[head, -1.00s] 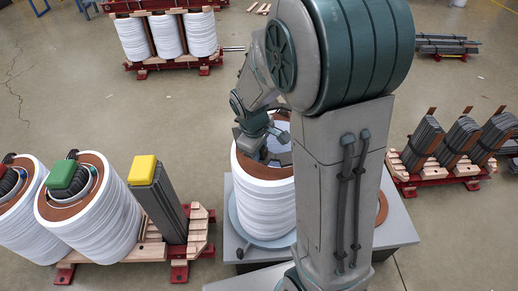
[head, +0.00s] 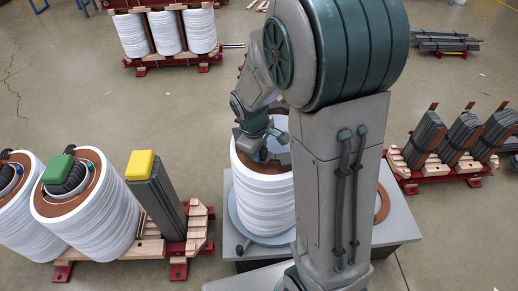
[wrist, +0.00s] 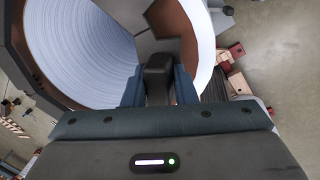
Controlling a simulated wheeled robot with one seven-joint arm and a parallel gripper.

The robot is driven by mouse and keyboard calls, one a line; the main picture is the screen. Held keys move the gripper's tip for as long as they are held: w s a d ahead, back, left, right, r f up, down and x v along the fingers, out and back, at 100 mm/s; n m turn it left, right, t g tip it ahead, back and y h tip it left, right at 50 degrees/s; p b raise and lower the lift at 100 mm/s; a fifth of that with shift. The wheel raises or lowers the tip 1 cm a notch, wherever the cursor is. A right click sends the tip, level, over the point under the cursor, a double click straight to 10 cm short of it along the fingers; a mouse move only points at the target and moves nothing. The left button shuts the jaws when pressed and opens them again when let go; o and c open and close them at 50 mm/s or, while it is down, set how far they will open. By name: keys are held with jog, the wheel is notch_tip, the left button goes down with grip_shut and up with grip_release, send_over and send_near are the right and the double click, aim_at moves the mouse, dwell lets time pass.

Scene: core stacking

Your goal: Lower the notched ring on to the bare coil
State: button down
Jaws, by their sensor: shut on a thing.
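The bare coil (head: 265,205) is a tall white-wound cylinder standing upright on a round grey base. In the wrist view its brown top face (wrist: 176,20) and white inner wall (wrist: 85,50) show. A grey angular piece, seemingly the notched ring (wrist: 178,50), lies across the coil's top. My gripper (wrist: 158,80) is shut on a dark block that seems to belong to this ring. In the head view my gripper (head: 262,143) is over the coil's top. My arm hides the coil's right side. I cannot tell whether the ring touches the coil.
At the left, a coil around a green-capped core (head: 62,168) and a yellow-capped core (head: 140,165) stand on a red and wooden frame. A grey table (head: 400,222) carries the bare coil's base. More coils (head: 165,33) stand behind; bare cores (head: 465,140) stand at the right.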

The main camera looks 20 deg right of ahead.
jog(key=shift+f+b, duration=0.7)
jog(key=shift+f, duration=0.25)
jog(key=c, duration=1.1)
grip_release()
jog(key=shift+r, duration=0.1)
notch_tip(320, 180, up, 14)
jog(key=s+a+p, duration=0.1)
jog(key=s+a, duration=0.1)
jog(key=shift+f+p, duration=0.25)
jog(key=shift+p, duration=0.15)
jog(key=s+d+r+m+p, duration=0.1)
jog(key=s+r+m+p, duration=0.2)
jog(key=s, duration=0.4)
jog(key=s+d+r+m+t+y+p, duration=0.1)
jog(key=s+r+m+p, duration=0.2)
jog(key=s+m, duration=0.3)
jog(key=shift+s+r+y, duration=0.3)
jog(key=shift+s+r, duration=0.05)
jog(key=shift+s, duration=0.25)
